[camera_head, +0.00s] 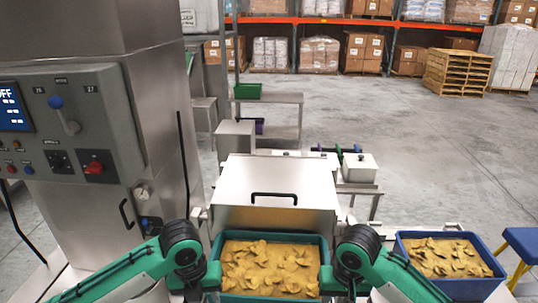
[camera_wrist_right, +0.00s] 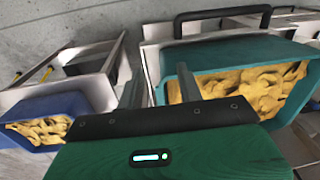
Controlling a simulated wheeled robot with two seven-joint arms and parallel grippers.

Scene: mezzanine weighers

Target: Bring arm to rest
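My left arm comes in from the left and ends in my left gripper (camera_head: 211,275) at the left side of a teal bin (camera_head: 270,299) filled with yellow chips. Its fingers cannot be made out. My right gripper (camera_head: 328,277) is at the right side of the same bin. In the right wrist view, the fingers of my right gripper (camera_wrist_right: 158,78) are spread apart, one on each side of the teal bin's side wall (camera_wrist_right: 163,62). Whether they touch the wall cannot be told. The bin stands in front of a metal weigher hood (camera_head: 275,180) with a black handle.
A blue bin (camera_head: 455,288) of chips stands to the right, with a blue stool (camera_head: 522,243) beside it. A tall steel cabinet with a control panel (camera_head: 75,125) is close on the left. Smaller benches stand behind the hood.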

